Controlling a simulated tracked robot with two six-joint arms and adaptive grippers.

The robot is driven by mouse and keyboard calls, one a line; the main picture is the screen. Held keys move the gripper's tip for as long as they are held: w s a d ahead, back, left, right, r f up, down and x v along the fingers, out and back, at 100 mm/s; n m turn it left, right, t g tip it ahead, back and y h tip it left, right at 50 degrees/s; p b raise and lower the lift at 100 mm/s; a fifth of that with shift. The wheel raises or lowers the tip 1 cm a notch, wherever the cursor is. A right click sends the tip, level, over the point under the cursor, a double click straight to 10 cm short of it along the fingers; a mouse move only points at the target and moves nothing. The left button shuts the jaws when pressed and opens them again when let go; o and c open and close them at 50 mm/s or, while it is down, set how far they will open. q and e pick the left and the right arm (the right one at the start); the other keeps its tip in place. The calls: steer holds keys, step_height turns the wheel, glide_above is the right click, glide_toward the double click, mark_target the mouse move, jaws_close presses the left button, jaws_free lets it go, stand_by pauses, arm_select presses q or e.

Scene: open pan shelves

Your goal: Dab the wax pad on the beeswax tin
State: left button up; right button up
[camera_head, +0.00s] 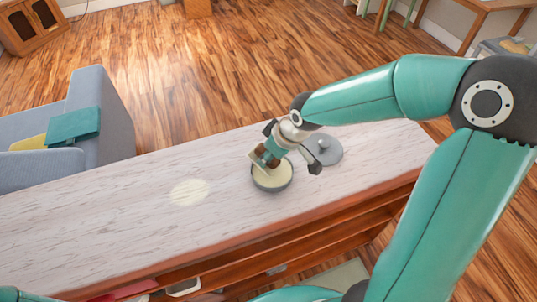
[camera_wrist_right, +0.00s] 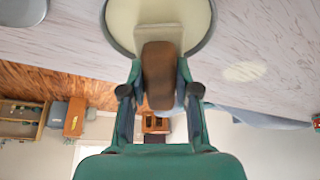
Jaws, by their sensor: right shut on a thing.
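The beeswax tin (camera_head: 272,181) is a round, open grey tin with cream wax inside, standing on the counter. It also shows at the top of the wrist view (camera_wrist_right: 160,22). My right gripper (camera_head: 270,156) is shut on the wax pad (camera_head: 257,162), a brown-backed block with a pale edge. In the wrist view the pad (camera_wrist_right: 159,75) sits between both fingers, its end overlapping the wax. The pad is over the back of the tin; I cannot tell whether it touches the wax. My left gripper is out of view.
A grey lid with a knob (camera_head: 324,150) lies right of the tin on the marble-topped counter (camera_head: 100,215). A pale round patch (camera_head: 189,192) marks the counter to the left. The counter's left part is clear. A blue armchair (camera_head: 100,110) stands behind it.

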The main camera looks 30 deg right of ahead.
steer(key=shift+r+p, duration=2.6)
steer(key=shift+r, duration=0.95)
steer(key=shift+f, duration=0.1)
steer(key=shift+a, duration=0.5)
steer(key=w+a+f+m+p, duration=0.1)
steer(key=w+a+f+m, duration=0.1)
steer(key=w+a, duration=0.1)
steer(key=w+a+f+m+h, duration=0.1)
steer(key=w+a+f, duration=0.1)
steer(key=w, duration=0.3)
steer(key=shift+w+a+m+p, duration=0.25)
steer(key=shift+a+m+p, duration=0.15)
steer(key=shift+a, duration=0.2)
